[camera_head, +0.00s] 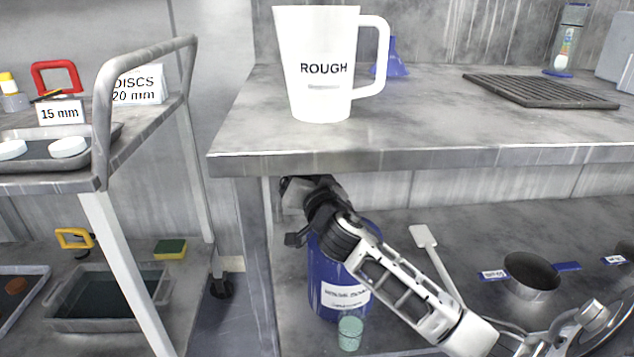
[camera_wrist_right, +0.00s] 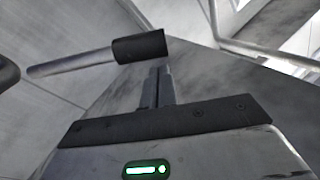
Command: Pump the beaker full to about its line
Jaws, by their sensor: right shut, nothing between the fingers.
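A blue drum (camera_head: 327,268) with a white label stands on the lower shelf under the bench. Its top is hidden behind my right arm. A small pale green beaker (camera_head: 350,334) stands upright in front of the drum. I cannot make out its line or its liquid level. My right gripper (camera_head: 298,196) is over the drum, under the bench top. In the right wrist view its fingers (camera_wrist_right: 159,88) are shut with nothing between them. A metal rod with a black sleeve (camera_wrist_right: 138,46) lies just beyond the fingertips; I cannot tell whether they touch. My left gripper is out of view.
The bench top (camera_head: 450,158) overhangs close above my right gripper. A white jug marked ROUGH (camera_head: 318,95) stands on it. A white paddle (camera_head: 424,238) and a dark pan (camera_head: 531,272) are on the lower shelf to the right. A cart (camera_head: 150,62) stands at left.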

